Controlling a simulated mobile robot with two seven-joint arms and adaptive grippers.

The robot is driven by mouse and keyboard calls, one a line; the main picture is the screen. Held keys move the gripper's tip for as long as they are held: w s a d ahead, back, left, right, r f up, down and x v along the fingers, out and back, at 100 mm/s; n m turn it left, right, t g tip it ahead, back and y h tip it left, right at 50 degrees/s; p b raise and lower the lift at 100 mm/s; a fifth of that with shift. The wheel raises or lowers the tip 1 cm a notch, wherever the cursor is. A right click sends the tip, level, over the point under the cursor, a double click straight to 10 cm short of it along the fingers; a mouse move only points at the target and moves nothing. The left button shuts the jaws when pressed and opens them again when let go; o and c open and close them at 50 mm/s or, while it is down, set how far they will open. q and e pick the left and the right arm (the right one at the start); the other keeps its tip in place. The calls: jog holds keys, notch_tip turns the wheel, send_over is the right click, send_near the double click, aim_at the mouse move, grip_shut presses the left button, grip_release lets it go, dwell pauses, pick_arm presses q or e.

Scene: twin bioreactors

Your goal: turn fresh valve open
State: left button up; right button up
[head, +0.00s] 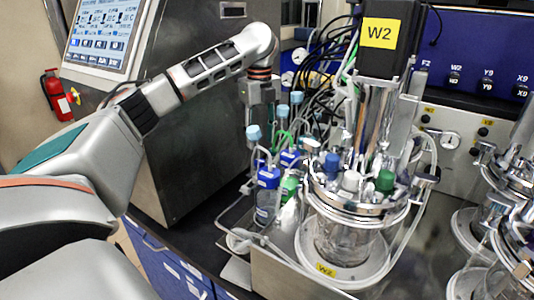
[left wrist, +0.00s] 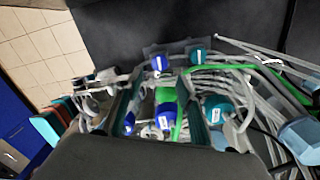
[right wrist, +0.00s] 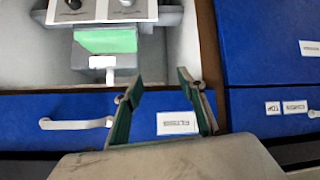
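No part can be made out for certain as the fresh valve; labels near my left gripper are too small to read. My left gripper (head: 264,122) hangs above the blue-capped bottles (head: 268,178) left of the W2 bioreactor (head: 348,240). In the left wrist view its teal-padded fingers (left wrist: 163,90) are apart, with a green and blue capped part (left wrist: 166,108) seen between them. Whether they touch it cannot be told. My right gripper (right wrist: 163,100) is open and empty before a blue drawer front (right wrist: 70,112); it is out of the head view.
Tubes and black cables (head: 320,70) crowd around the bottles. A large steel cabinet (head: 190,150) stands behind my left arm. A second bioreactor (head: 515,160) stands at the right. A green block (right wrist: 105,41) sits above the drawer in the right wrist view.

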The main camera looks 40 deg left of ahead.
aim_at(260, 161)
pick_arm(q)
notch_tip(260, 161, down, 7)
jog(key=shift+s, duration=0.1)
dwell(0.3)
grip_shut()
